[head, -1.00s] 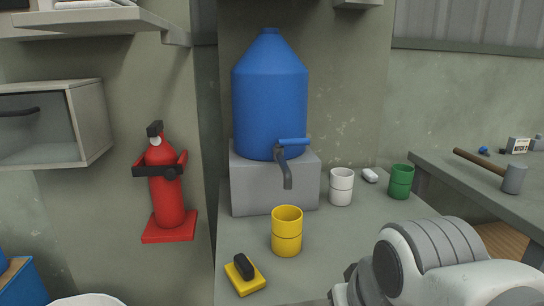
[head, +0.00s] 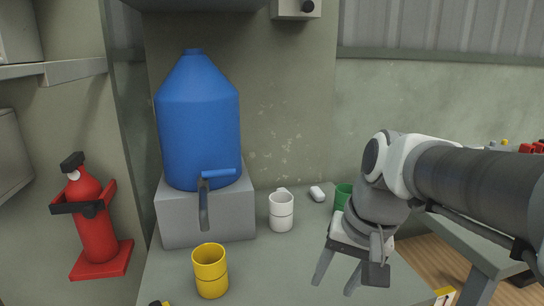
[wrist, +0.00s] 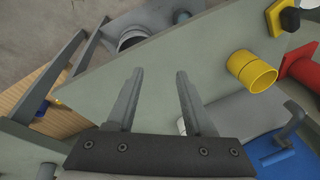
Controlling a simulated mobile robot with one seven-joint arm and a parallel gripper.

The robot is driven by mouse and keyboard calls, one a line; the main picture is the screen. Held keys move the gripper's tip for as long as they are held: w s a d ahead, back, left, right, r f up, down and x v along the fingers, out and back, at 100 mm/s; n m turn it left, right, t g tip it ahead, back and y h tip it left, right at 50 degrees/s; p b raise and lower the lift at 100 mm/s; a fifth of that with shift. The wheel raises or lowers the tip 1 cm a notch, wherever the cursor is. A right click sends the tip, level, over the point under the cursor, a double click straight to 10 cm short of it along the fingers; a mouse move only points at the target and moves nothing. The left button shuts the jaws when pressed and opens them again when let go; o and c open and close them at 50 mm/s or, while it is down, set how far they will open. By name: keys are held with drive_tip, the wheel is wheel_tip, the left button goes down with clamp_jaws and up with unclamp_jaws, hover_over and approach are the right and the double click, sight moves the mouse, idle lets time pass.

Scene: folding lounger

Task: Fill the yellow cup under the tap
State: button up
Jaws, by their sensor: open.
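The yellow cup (head: 210,271) stands upright on the grey counter (head: 270,262), in front of and below the tap (head: 205,190). The tap is on the blue water container (head: 198,125), which sits on a grey block (head: 205,215). My gripper (head: 338,285) is open and empty, to the right of the yellow cup and apart from it. In the wrist view, the yellow cup (wrist: 252,72) is to the right of my open fingers (wrist: 160,74), and the tap (wrist: 290,122) is at the lower right.
A white mug (head: 281,211) stands right of the block. A green cup (head: 343,196) is partly hidden by my arm. A small white object (head: 317,193) lies at the back. A red fire extinguisher (head: 95,220) is at the left. The counter between cup and gripper is clear.

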drive_tip(key=w+a+r+m+g+y+p, duration=0.35)
drive_tip(key=w+p, duration=0.25)
drive_tip(key=w, duration=0.2)
drive_tip(key=w+a+r+m+g+y+p, duration=0.25)
drive_tip(key=w+a+y+p, duration=0.2)
drive_tip(key=w, duration=0.35)
drive_tip(key=m+y+p, duration=0.4)
drive_tip(key=y+p, duration=0.3)
drive_tip(key=p, duration=0.2)
approach(217, 173)
drive_tip(key=shift+g, duration=0.3)
drive_tip(key=x, duration=0.6)
drive_tip(key=w+p+x, duration=0.1)
drive_tip(key=x, duration=0.3)
drive_tip(key=shift+a+f, duration=0.2)
drive_tip(key=shift+f, duration=0.05)
clamp_jaws()
